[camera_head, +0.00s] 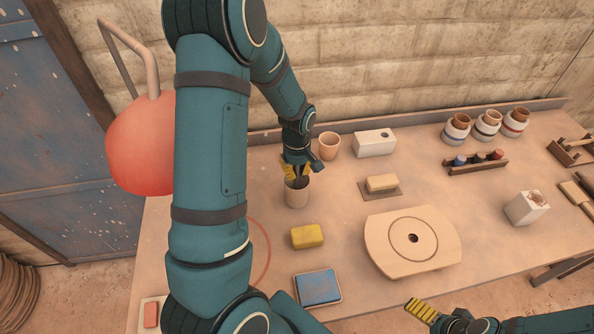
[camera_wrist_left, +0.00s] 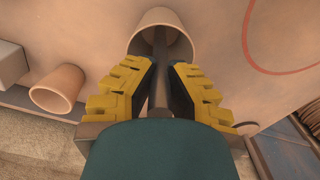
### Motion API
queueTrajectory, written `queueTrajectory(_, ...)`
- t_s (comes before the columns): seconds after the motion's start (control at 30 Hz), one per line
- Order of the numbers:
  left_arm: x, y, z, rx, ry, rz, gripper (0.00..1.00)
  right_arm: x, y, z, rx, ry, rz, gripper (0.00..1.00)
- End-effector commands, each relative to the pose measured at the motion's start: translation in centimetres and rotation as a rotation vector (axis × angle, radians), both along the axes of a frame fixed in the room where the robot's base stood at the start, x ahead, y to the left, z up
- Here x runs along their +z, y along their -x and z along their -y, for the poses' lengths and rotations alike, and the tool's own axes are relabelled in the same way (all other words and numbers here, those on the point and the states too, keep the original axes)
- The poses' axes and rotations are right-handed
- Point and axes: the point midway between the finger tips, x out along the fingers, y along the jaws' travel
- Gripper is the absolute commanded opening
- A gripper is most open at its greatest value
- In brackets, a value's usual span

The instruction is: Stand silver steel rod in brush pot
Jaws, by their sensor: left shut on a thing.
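My left gripper (camera_head: 291,170) is at the back left of the table, just above a tan, cup-shaped pot (camera_head: 297,194), which I take for the brush pot. In the left wrist view the gripper (camera_wrist_left: 160,75) is shut on the dark grey steel rod (camera_wrist_left: 160,68). The rod runs from between the yellow fingers into the open mouth of the pot (camera_wrist_left: 161,15). I cannot tell whether its end touches the bottom. The pot stands upright. My right gripper (camera_head: 422,309) is at the front edge, with only a yellow ridged finger clearly visible.
A second terracotta cup (camera_head: 329,146) and a white block (camera_head: 375,143) stand behind the pot. A yellow sponge (camera_head: 307,236), a blue pad in a tray (camera_head: 318,287) and a round-marked board (camera_head: 412,241) lie in front. Several jars (camera_head: 487,125) stand at the back right.

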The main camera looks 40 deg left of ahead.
Motion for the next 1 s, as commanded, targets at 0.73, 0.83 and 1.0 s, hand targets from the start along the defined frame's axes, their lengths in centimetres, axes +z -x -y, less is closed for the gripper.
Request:
queueTrajectory(0.73,0.2,0.0,0.0,0.000,0.000,0.001,0.37,0.1,0.0,0.0,0.000,0.000,0.000,1.00)
queueTrajectory(0.83,1.3,-0.1,0.0,-0.001,-0.001,0.004,0.37,0.3,-0.1,0.0,-0.002,0.000,0.002,1.00)
queueTrajectory(1.0,4.6,-0.1,0.0,-0.001,-0.001,0.006,0.37,0.9,-0.3,0.1,-0.004,0.002,0.006,1.00)
